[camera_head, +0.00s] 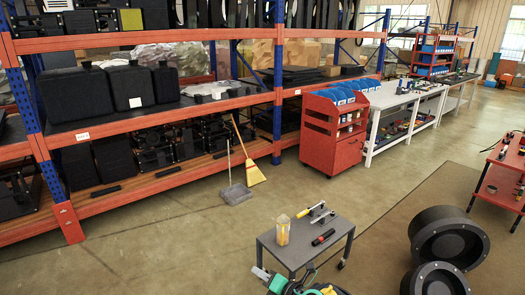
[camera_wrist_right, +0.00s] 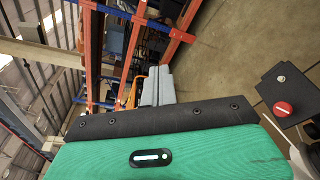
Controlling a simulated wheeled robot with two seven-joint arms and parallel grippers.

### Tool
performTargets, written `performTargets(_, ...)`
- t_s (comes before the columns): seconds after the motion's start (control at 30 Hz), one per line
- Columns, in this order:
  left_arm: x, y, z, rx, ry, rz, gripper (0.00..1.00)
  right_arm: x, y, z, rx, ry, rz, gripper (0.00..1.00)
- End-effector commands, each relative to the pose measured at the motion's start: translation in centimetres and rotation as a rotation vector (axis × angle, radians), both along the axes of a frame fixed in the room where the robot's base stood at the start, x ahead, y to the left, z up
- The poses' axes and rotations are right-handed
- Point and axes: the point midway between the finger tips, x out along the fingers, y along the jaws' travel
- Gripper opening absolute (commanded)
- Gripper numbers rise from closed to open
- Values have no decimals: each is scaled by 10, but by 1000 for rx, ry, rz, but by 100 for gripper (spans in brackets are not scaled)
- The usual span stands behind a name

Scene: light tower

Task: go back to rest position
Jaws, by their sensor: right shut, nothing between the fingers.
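My right gripper (camera_head: 260,272) shows at the bottom edge of the head view, with pale fingertips and a green body, just in front of the small grey table (camera_head: 282,250). In the right wrist view, its two grey fingers (camera_wrist_right: 156,86) lie together beyond the green housing, shut and empty. On the small table stand a clear, yellowish container (camera_head: 283,230), a metal tool (camera_head: 318,212) and a red and black tool (camera_head: 323,237). My left gripper does not show.
Tall blue and orange shelving (camera_head: 180,105) fills the left and back. A red cart (camera_head: 334,135) and workbenches (camera_head: 385,103) line the back. A yellow broom (camera_head: 255,174) and dustpan (camera_head: 236,194) stand before the shelving. Black wheel-like rings (camera_head: 448,232) lie right.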

Motion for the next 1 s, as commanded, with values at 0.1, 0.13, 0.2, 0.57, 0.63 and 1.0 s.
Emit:
performTargets(0.1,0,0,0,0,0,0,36,-21,-4,23,271,104,-184,0)
performTargets(0.13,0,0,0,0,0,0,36,-24,-9,28,334,134,-233,0)
performTargets(0.2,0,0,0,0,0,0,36,-34,-24,35,472,209,-352,0)
performTargets(0.57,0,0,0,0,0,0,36,-123,-138,8,1018,691,-1005,0)
performTargets(0.63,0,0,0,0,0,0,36,-151,-159,-3,1090,797,-1132,0)
performTargets(1.0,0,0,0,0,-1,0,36,-298,-219,-32,1256,1244,-1618,0)
